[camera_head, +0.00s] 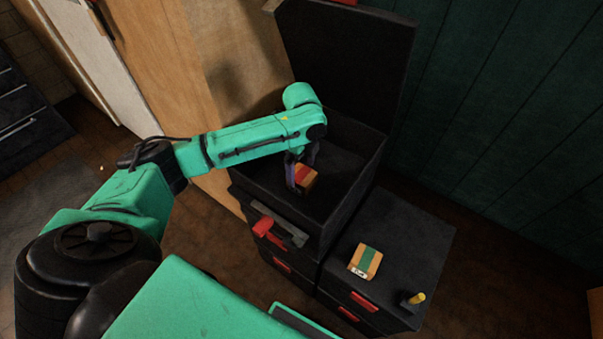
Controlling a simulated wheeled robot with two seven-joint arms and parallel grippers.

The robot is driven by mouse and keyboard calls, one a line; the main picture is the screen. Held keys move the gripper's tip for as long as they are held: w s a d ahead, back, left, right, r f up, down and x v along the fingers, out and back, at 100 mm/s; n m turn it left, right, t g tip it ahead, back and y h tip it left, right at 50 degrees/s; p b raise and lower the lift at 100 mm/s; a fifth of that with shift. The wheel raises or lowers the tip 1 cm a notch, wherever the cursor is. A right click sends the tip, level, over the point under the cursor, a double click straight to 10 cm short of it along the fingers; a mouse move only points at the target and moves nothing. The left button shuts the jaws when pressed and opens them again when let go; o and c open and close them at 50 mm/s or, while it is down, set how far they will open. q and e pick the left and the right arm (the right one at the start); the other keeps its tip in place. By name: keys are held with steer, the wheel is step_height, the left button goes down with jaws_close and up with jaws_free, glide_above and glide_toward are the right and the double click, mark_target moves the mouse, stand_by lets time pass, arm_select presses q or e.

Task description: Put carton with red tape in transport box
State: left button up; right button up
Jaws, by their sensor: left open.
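The carton with red tape (307,176) is a small orange-brown box with a red strip across it. It is inside the open black transport box (356,190), towards its left part. My left gripper (300,184) reaches down into the box from above, its dark fingers open beside the carton. Part of the carton is hidden by the fingers, so I cannot tell whether they touch it. The box's lid (350,55) stands raised at the back. My right gripper is not in view.
A carton with green tape (365,260) sits on a lower black case (415,235) to the right, near a small yellow-topped item (416,298). A red latch (266,227) is on the box's front. A wooden panel (235,65) stands behind on the left.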

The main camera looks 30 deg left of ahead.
mark_target(302, 174)
arm_select(q)
step_height(302, 174, up, 9)
steer(key=shift+p, duration=0.45)
steer(key=shift+f, duration=0.1)
